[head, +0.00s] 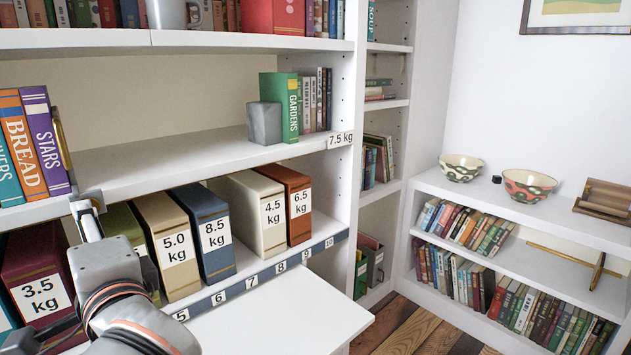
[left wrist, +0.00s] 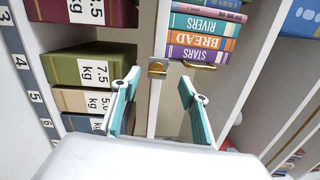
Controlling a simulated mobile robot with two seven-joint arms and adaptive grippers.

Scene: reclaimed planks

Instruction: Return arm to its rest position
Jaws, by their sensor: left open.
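My left arm comes in from the lower left in the head view. Its gripper (head: 88,206) is at the front edge of the middle shelf (head: 190,153), in front of the binders below. In the left wrist view the two teal fingers of this gripper (left wrist: 160,80) are spread apart, with nothing held between them. A brass bookend (head: 61,140) stands beside the purple STARS book (head: 46,145); brass also shows beyond the fingers in the left wrist view. My right gripper is not in view.
Weight-labelled binders stand on the lower shelf, including the 3.5 kg (head: 40,290), 5.0 kg (head: 172,245) and 8.5 kg (head: 212,230) ones. A grey block (head: 264,123) stands by the green GARDENS book (head: 288,105). A white surface (head: 280,315) juts out below. Bowls (head: 530,186) sit far right.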

